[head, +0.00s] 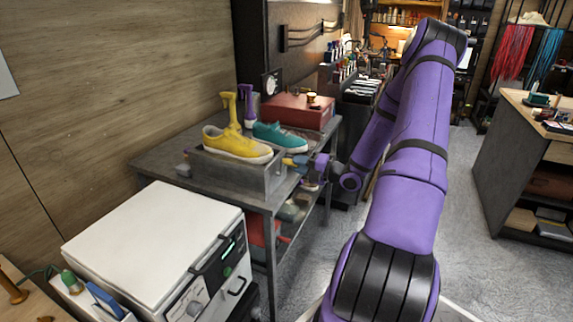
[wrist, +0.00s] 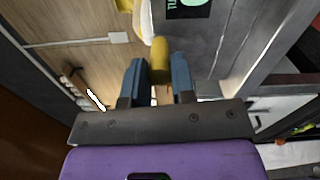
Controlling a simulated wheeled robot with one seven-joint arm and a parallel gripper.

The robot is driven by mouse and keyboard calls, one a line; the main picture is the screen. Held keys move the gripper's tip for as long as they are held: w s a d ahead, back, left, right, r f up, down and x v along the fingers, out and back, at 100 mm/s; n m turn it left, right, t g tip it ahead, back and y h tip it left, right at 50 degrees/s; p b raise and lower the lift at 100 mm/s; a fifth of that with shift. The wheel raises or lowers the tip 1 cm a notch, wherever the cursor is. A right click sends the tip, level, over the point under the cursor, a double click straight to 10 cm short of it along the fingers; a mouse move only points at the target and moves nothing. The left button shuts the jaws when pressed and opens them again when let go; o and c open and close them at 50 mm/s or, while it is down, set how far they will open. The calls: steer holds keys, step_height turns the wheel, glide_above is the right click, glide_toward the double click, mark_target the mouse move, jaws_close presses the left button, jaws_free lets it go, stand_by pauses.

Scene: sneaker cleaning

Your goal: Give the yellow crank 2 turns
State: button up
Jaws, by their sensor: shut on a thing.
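The yellow crank's handle (wrist: 160,62) is between the two blue fingers of my gripper (wrist: 159,78) in the wrist view, and the fingers are shut on it. In the head view my gripper (head: 297,162) is at the right end of a grey box-like stand (head: 232,176); a small yellow bit of the crank shows at the fingertips. The rest of the crank is mostly hidden. A yellow sneaker (head: 236,146) sits on top of the stand, below a yellow post (head: 231,108). A teal sneaker (head: 280,137) is behind it, near a purple post (head: 246,100).
The stand is on a dark table (head: 160,160) against the wooden wall. A red box (head: 298,111) is behind the sneakers. A white machine (head: 150,240) stands in front of the table. Open floor (head: 480,240) lies to the right of my arm.

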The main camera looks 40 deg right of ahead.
steer(key=shift+d+f, duration=0.15)
steer(key=shift+d, duration=0.05)
steer(key=shift+o, duration=0.2)
steer(key=shift+o, duration=0.5)
steer(key=shift+w+d+f, duration=0.2)
steer(key=shift+d+f, duration=0.15)
steer(key=shift+d, duration=0.1)
steer(key=shift+w+d+f, duration=0.1)
steer(key=shift+d+f, duration=0.05)
steer(key=shift+d, duration=0.05)
steer(key=shift+c, duration=0.7)
steer(key=shift+w+d+f, duration=0.25)
steer(key=shift+d+f, duration=0.3)
steer(key=shift+f, duration=0.05)
steer(key=shift+f, duration=0.1)
